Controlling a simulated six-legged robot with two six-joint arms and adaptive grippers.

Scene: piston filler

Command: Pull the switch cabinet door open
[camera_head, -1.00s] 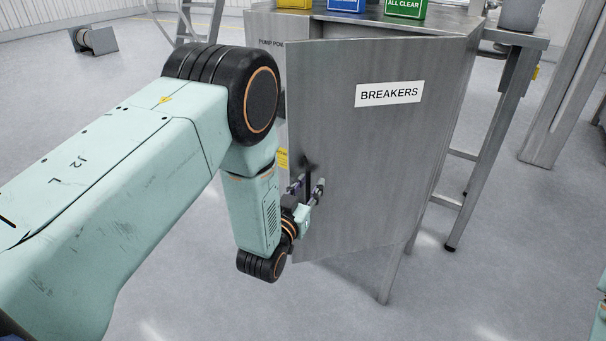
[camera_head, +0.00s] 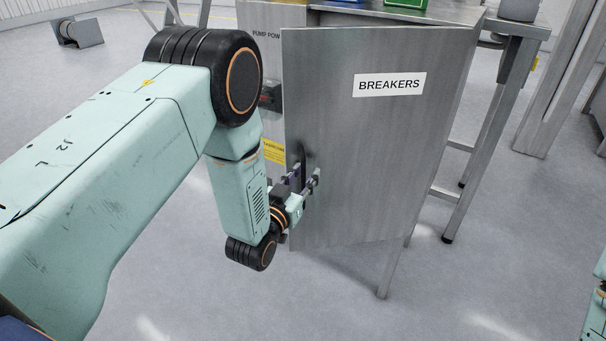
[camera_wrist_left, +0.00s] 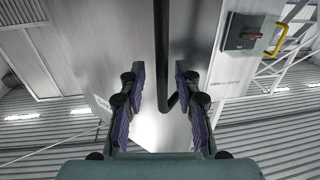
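The grey metal switch cabinet door (camera_head: 375,150) with a BREAKERS label (camera_head: 389,84) stands ajar, its left edge out from the cabinet (camera_head: 268,20). Its dark upright bar handle (camera_head: 303,155) is near that left edge, partly hidden by my gripper. My left gripper (camera_head: 302,183) is at the lower part of the handle. In the left wrist view, the fingers (camera_wrist_left: 157,105) are apart, one on each side of the handle (camera_wrist_left: 162,55), with gaps showing beside it. My right gripper is out of view.
A metal table (camera_head: 500,100) stands at right. The floor (camera_head: 340,310) in front of the door is clear.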

